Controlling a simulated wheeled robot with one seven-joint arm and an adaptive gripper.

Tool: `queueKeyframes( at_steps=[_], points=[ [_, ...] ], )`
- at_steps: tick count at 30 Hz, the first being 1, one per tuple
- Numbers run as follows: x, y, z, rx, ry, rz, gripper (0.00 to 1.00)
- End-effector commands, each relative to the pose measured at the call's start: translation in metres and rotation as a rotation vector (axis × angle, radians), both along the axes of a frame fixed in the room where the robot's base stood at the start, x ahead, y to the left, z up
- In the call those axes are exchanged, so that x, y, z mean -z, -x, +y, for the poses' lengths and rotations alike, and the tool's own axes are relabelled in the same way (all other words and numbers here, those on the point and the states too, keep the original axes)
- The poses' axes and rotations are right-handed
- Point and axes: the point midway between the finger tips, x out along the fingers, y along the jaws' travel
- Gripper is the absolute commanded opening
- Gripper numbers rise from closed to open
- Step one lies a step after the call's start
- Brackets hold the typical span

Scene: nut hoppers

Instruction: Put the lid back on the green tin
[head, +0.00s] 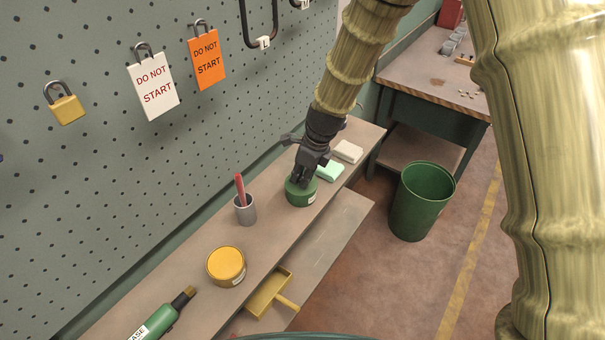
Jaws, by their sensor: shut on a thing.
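The green tin (299,195) stands upright on the narrow shelf below the pegboard. My gripper (303,180) points down at the top of the tin, its fingers shut on the green lid. The fingers hide much of the lid and the tin's top. I cannot tell whether the lid is seated on the rim or just above it.
A grey cup (245,211) with a red stick stands left of the tin. A mint block (330,171) and a cream block (348,151) lie just right. A yellow tin (226,266) and green bottle (156,326) are nearer. A green bin (420,203) stands on the floor.

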Motion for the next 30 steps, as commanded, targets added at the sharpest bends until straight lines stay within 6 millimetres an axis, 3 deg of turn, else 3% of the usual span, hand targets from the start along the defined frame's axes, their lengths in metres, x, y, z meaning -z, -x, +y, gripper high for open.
queueKeyframes(
  at_steps=[13, 14, 17, 24, 28, 30],
  points=[
    [0.0002, 0.0, 0.0, 0.0, 0.0, 0.0, 0.0],
    [0.0002, 0.0, 0.0, 0.0, 0.0, 0.0, 0.23],
    [0.0001, 0.0001, 0.0001, 0.0, 0.0, 0.0, 0.41],
    [0.0001, 0.0, 0.0002, 0.0, 0.0, 0.0, 0.45],
    [0.0002, 0.0001, 0.0001, 0.0, 0.0, 0.0, 0.66],
    [0.0002, 0.0002, 0.0001, 0.0, 0.0, 0.0, 0.66]
  ],
)
